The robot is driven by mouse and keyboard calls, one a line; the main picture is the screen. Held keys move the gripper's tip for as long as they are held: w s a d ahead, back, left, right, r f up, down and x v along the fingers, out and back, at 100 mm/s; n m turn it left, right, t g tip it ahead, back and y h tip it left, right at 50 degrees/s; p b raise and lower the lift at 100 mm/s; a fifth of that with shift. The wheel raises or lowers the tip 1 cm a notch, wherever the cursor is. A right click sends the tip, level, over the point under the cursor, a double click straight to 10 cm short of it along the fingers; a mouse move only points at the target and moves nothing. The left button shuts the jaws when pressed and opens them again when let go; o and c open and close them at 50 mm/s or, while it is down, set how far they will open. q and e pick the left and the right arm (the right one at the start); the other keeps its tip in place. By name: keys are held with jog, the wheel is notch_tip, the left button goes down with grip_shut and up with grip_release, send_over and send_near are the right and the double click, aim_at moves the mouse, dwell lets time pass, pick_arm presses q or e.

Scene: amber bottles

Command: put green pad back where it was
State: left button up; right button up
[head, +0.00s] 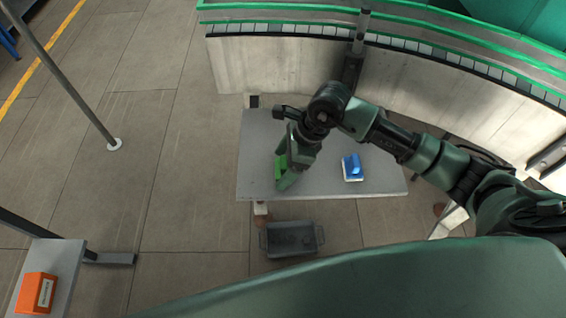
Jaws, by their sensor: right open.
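A green pad (280,165) is at the left part of the grey table (255,140) in the head view. My right gripper (286,172) is right over it, with its fingers open and close around or beside the pad; I cannot tell whether they touch it. The gripper and wrist cover part of the pad. A blue pad (351,164) with a white base lies on the table to the right of the gripper. My left gripper is out of the frame.
A grey bin (291,239) stands on the floor in front of the table. An orange box (36,293) sits on another surface at the lower left. A curved conveyor with green rails (420,40) runs behind the table. The table between the gripper and the blue pad is clear.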

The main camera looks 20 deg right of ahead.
jog(key=shift+r, duration=0.2)
jog(key=shift+d+r, duration=0.2)
jog(key=shift+r, duration=0.1)
jog(key=b+v, duration=0.1)
jog(key=v, duration=1)
jog(key=shift+s, duration=0.2)
